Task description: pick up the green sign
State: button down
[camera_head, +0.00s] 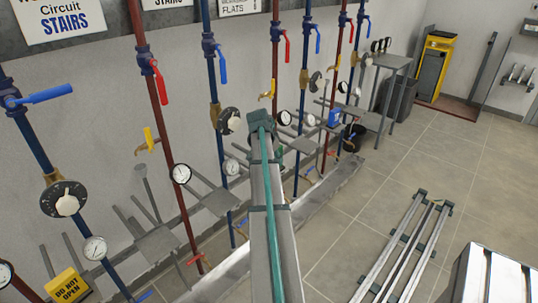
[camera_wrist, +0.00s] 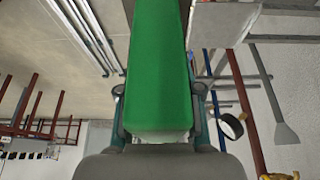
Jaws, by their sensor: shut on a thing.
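The green sign (camera_wrist: 158,50) fills the middle of the wrist view as a long, bright green panel running up and out of the top edge. My gripper (camera_wrist: 158,100) is shut on it, with one finger along each side. The sign's near end sits close to the palm, and its far end is cut off by the frame. Any writing on it does not show. In the head view my arm reaches forward towards the pipe wall and hides my gripper and the sign.
Red and blue pipes with valves and gauges (camera_head: 182,173) line the wall. Metal shelves (camera_head: 157,243) stick out below; one carries a yellow DO NOT OPEN sign (camera_head: 67,287). A blue item (camera_head: 335,118) sits farther along.

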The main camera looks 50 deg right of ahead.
jog(key=s+a+p, duration=0.1)
jog(key=s+p, duration=0.1)
jog(key=s, duration=0.9)
jog(key=shift+s, duration=0.2)
jog(key=shift+r, duration=0.1)
